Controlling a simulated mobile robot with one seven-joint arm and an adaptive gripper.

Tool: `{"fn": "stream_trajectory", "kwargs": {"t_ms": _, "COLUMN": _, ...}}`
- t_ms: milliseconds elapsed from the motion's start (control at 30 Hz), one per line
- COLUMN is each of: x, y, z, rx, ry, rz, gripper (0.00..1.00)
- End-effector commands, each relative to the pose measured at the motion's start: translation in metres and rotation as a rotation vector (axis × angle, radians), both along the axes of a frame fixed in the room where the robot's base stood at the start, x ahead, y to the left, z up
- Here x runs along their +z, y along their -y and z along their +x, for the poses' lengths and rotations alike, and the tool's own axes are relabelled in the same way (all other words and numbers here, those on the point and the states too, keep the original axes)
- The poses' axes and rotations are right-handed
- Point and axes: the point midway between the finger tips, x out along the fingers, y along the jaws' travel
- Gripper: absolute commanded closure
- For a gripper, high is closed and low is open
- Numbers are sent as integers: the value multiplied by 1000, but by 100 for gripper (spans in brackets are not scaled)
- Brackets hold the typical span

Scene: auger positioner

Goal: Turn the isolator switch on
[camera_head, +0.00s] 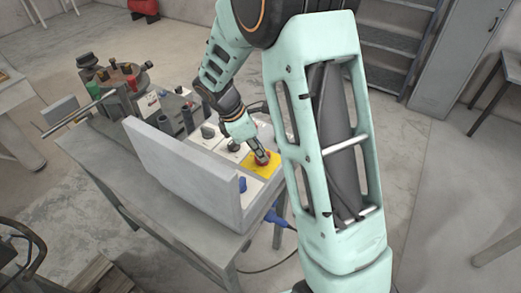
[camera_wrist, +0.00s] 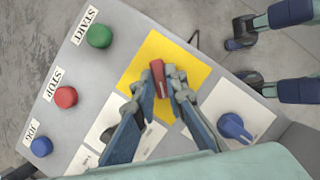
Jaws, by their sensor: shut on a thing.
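The isolator switch is a red handle (camera_wrist: 158,76) on a yellow square plate (camera_wrist: 198,67). My gripper (camera_wrist: 161,84) is shut on the red handle, with one finger on each side of it. The handle points nearly straight up in the wrist view, tilted slightly left. In the head view my gripper (camera_head: 259,154) reaches down over the yellow plate (camera_head: 266,174) on the control panel. The handle's lower part is hidden between the fingers, and no on or off marking is readable.
The panel has a green START button (camera_wrist: 99,36), a red STOP button (camera_wrist: 66,97), a blue JOG button (camera_wrist: 42,147) and a blue knob (camera_wrist: 233,126). A grey upright wall (camera_head: 180,170) stands beside the panel on the table (camera_head: 110,165). Machine parts (camera_head: 125,85) lie behind.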

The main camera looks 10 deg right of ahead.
Motion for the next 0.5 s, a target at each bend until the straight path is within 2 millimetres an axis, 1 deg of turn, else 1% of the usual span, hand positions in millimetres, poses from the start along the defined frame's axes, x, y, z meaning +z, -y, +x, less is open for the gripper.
{"fn": "stream_trajectory", "kwargs": {"t_ms": 500, "x": 1, "y": 1, "z": 4, "rx": -487, "ry": 0, "rz": -1, "gripper": 100}}
